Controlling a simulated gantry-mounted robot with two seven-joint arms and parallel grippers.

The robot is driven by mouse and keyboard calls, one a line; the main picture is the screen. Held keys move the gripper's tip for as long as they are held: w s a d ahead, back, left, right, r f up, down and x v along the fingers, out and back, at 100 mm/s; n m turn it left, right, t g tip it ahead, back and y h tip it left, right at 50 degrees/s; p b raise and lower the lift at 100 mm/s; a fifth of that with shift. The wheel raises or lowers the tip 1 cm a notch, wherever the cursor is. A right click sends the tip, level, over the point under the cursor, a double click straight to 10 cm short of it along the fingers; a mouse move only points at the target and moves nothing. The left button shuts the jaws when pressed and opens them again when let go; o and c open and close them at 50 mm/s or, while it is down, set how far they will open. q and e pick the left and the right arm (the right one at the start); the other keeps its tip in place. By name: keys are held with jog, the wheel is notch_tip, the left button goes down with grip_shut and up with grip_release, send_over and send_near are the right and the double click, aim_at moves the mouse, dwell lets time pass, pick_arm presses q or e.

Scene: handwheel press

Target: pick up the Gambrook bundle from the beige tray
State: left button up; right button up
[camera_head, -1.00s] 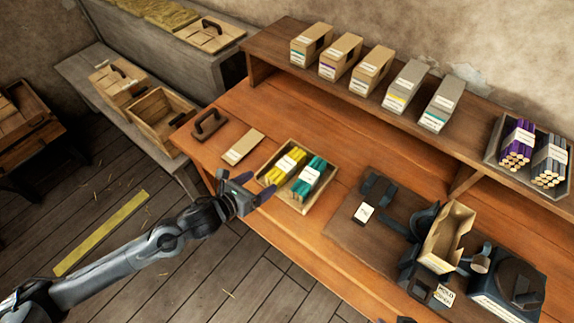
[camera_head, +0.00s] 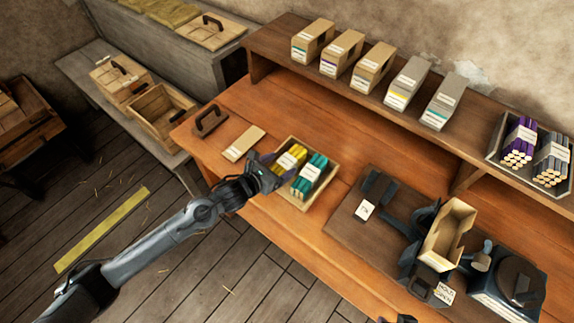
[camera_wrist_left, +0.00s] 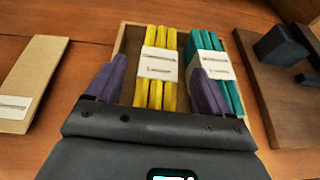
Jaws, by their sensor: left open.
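The beige tray (camera_head: 307,206) stands on the wooden bench and holds a yellow bundle (camera_head: 291,157) and a teal bundle (camera_head: 310,174), each with a white paper band. The print on the bands is too small to read, so I cannot tell which bundle is Gambrook. My left gripper (camera_head: 270,176) is open at the tray's near-left side. In the left wrist view its purple fingers (camera_wrist_left: 157,82) lie either side of the yellow bundle (camera_wrist_left: 155,95), with the right finger overlapping the teal bundle (camera_wrist_left: 212,62) in the picture. No contact is clear.
A flat beige piece (camera_head: 243,143) and a dark handle (camera_head: 211,120) lie left of the tray. A dark board (camera_head: 350,222) with the press and an open carton (camera_head: 448,235) is to the right. Boxes (camera_head: 404,83) and a grey tray (camera_head: 492,150) of bundles stand on the shelf behind.

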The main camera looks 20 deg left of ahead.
pick_arm(q)
jog(key=shift+x, duration=1)
